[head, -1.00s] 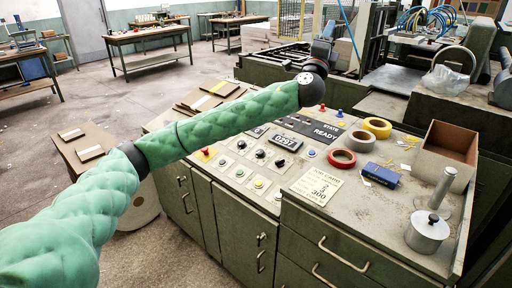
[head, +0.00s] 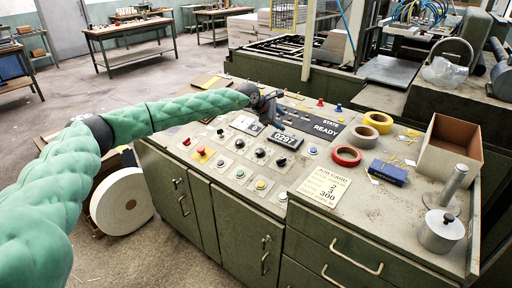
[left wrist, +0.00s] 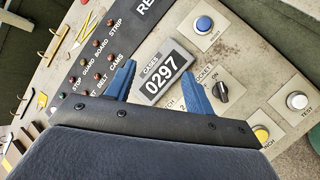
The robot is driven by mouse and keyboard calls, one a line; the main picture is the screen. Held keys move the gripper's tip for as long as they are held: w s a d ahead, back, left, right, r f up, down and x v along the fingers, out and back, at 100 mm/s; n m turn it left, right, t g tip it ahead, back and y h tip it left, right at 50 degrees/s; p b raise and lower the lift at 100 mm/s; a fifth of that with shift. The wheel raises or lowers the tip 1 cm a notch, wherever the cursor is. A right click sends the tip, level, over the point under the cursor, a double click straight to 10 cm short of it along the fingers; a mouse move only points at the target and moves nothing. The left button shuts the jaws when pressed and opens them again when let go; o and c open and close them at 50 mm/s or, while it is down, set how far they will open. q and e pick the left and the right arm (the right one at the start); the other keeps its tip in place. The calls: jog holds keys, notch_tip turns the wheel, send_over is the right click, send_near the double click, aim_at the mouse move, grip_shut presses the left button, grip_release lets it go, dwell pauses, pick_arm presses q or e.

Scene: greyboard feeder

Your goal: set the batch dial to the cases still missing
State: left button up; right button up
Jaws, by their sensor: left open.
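The control panel carries a counter (head: 285,140) that reads 0297. In the left wrist view the counter (left wrist: 160,74) is labelled CASES and shows between my spread fingers. A job card (head: 322,187) lies at the panel's right, with 300 on its bottom line. Several black knobs (head: 260,153) sit in front of the counter; I cannot tell which is the batch dial. One black knob (left wrist: 221,92) with an ON mark shows right of my fingers in the left wrist view. My left gripper (head: 276,119) is open and empty above the panel, near the counter. My right gripper is out of view.
A display (head: 325,128) reads READY. Red tape (head: 346,156), yellow tape (head: 378,123), a blue box (head: 387,173), an open carton (head: 450,150) and a metal weight (head: 440,232) stand to the right. Coloured buttons (head: 201,155) surround the knobs. A white roll (head: 124,202) is at the floor left.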

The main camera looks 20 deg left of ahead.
aim_at(259, 150)
pick_arm(q)
jog(key=s+a+f+m+g+y, duration=0.4)
jog(key=s+a+f+m+y, duration=0.15)
jog(key=a, duration=0.35)
jog(key=x, duration=0.2)
jog(key=p+x, duration=0.1)
jog(key=x, duration=0.2)
jog(key=p+x, duration=0.1)
jog(key=x, duration=0.2)
jog(key=shift+d, duration=0.3)
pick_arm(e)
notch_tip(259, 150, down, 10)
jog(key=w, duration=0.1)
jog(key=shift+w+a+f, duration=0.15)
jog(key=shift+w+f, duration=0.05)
pick_arm(q)
jog(key=c, duration=1)
